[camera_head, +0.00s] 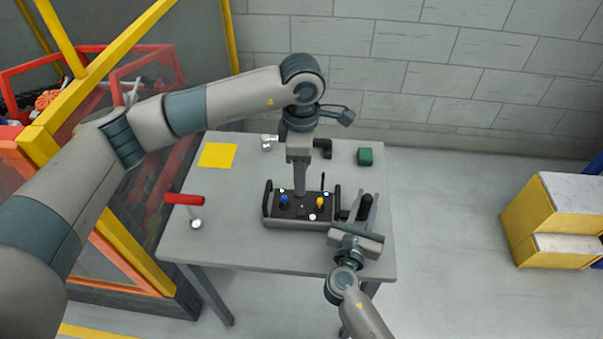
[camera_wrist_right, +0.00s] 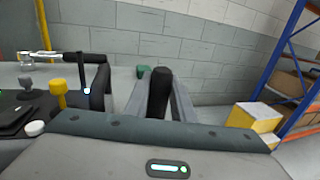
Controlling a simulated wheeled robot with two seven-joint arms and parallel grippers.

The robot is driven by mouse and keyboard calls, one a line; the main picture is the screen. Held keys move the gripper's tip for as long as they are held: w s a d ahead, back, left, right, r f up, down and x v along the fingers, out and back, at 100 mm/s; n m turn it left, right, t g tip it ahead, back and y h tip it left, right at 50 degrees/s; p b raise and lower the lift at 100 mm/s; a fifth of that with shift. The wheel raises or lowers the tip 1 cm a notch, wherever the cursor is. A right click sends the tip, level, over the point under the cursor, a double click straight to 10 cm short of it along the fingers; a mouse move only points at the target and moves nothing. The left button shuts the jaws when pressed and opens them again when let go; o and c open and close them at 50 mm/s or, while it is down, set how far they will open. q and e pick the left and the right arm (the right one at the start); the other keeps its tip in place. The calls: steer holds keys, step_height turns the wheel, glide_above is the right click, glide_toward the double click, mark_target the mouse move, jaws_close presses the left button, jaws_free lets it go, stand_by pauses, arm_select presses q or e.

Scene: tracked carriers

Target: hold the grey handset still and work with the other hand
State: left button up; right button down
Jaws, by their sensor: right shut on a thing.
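The grey handset (camera_head: 298,223) lies on the table, with a black top, side bars, a blue stick (camera_head: 283,202), a yellow stick (camera_head: 320,203) and a white knob (camera_head: 312,217). The yellow stick (camera_wrist_right: 58,93) and white knob (camera_wrist_right: 35,128) also show in the right wrist view. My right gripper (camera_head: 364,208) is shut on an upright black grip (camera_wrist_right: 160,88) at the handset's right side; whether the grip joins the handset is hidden. My left gripper (camera_head: 299,190) points down over the handset's middle, between the sticks. Its finger gap and any contact cannot be made out.
On the table are a yellow sheet (camera_head: 217,155), a green block (camera_head: 365,156), a red-handled lever (camera_head: 184,199) and a black fitting (camera_head: 322,146). Yellow boxes (camera_head: 530,222) stand on the floor at right. A yellow-framed cage (camera_head: 98,78) borders the left.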

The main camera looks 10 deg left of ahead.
steer(key=c, duration=1.4)
jaws_free()
steer(key=shift+c, duration=0.2)
steer(key=shift+s, duration=0.1)
steer(key=v, duration=1.2)
